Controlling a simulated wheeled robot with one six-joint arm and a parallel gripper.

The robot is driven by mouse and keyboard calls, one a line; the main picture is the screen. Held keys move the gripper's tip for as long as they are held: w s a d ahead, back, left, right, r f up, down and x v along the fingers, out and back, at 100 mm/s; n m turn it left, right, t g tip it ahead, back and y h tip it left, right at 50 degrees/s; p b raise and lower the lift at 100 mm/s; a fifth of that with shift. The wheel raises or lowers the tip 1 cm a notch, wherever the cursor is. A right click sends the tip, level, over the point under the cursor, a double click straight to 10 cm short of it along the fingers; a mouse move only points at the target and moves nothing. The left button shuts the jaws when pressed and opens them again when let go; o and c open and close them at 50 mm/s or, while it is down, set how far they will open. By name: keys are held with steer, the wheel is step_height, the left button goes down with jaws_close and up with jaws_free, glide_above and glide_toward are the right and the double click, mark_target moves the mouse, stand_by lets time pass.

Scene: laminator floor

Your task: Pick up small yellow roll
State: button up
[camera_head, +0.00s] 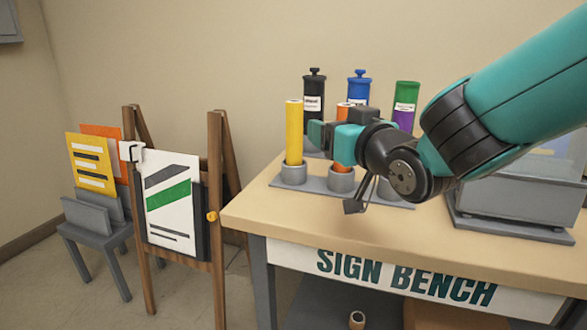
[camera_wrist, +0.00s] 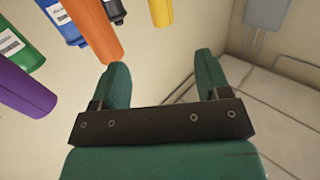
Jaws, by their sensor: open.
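The small yellow roll (camera_head: 294,133) stands upright in a grey cup holder (camera_head: 293,174) at the left end of the bench rack. In the wrist view its yellow end (camera_wrist: 160,12) shows at the top, beyond the gap between my fingers. My gripper (camera_head: 322,134) is just right of the roll in the head view, partly in front of the orange roll (camera_head: 340,170). In the wrist view my gripper (camera_wrist: 162,78) is open, with nothing between its two teal fingers. The orange roll (camera_wrist: 92,28) passes close by the left finger; I cannot tell if they touch.
Black (camera_head: 313,100), blue (camera_head: 358,85) and green (camera_head: 407,92) containers stand behind my gripper. A purple roll (camera_head: 403,121) is right of it. A grey machine (camera_head: 515,205) sits at the bench's right. An easel with a poster (camera_head: 172,205) stands left. The bench's front-left top (camera_head: 260,212) is clear.

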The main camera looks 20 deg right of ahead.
mark_target(298, 110)
steer(key=w+p, duration=0.3)
steer(key=p, duration=0.2)
steer(key=w+a+p, duration=0.1)
steer(key=w+p, duration=0.3)
steer(key=p, duration=0.1)
steer(key=w+a+p, duration=0.1)
steer(key=w+p, duration=0.3)
steer(key=p, duration=0.1)
steer(key=shift+r+p, duration=0.35)
steer(key=shift+w+f, duration=0.15)
steer(key=shift+w, duration=0.35)
steer(key=w+p, duration=0.1)
steer(key=p, duration=0.1)
steer(key=w+p, duration=0.1)
steer(key=p, duration=0.1)
steer(key=w+p, duration=0.1)
steer(key=p, duration=0.1)
steer(key=shift+w+a, duration=0.3)
steer(key=shift+w, duration=0.05)
steer(key=shift+w+a+f+p, duration=0.1)
steer(key=shift+w+p, duration=0.45)
steer(key=shift+p, duration=0.05)
steer(key=shift+w+f, duration=0.15)
